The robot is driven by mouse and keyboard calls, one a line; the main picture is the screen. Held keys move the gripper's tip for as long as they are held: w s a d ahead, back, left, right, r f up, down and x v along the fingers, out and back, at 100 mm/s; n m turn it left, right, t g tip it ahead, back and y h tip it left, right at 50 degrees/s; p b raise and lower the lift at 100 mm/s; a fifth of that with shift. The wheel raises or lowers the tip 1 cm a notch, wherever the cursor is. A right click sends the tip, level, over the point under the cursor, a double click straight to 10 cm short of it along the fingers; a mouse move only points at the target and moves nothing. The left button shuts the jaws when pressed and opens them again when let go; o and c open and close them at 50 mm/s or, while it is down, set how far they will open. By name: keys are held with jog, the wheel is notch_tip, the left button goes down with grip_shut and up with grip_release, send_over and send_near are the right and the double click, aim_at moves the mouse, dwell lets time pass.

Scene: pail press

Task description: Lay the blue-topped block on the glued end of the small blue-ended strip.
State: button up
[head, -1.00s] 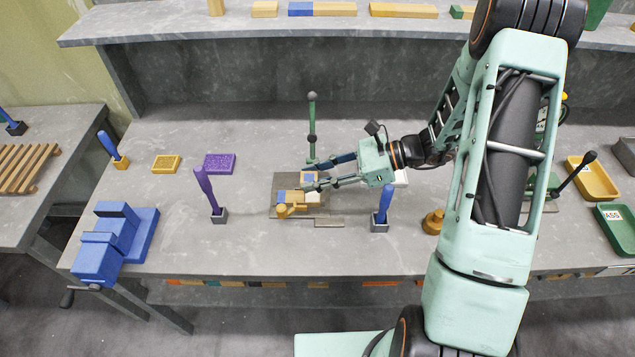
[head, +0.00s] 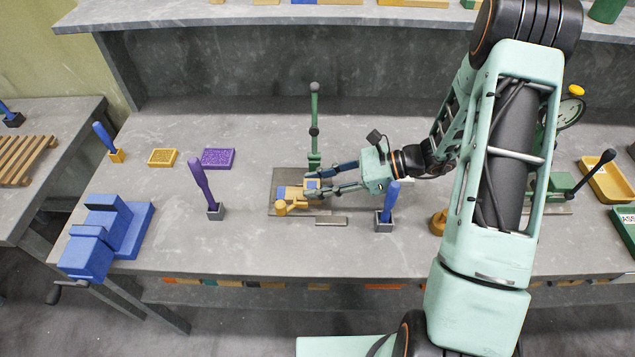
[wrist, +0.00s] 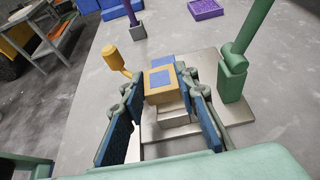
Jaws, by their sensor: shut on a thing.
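The blue-topped block (head: 312,184) is a small wooden block with a blue patch on top. My gripper (head: 320,184) is shut on it, with one finger on each side; the wrist view shows the block (wrist: 160,79) between the fingertips. The small strip (head: 294,192) lies on a grey metal plate, its blue end pointing left. In the wrist view the strip's blue part (wrist: 163,61) shows just beyond the block. The block is at the strip's right end and hides the glue there. I cannot tell whether block and strip touch.
A yellow knobbed handle (head: 281,207) is at the front left.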

jog(key=o, duration=0.8)
jog(key=shift+o, duration=0.2)
jog(key=shift+d+r+p, duration=0.15)
jog(key=shift+r+p, duration=0.6)
jog(key=shift+r, duration=0.1)
jog(key=b+v, duration=0.1)
jog(key=v, duration=1)
jog(key=shift+d+b, duration=0.35)
jog(key=shift+a, duration=0.1)
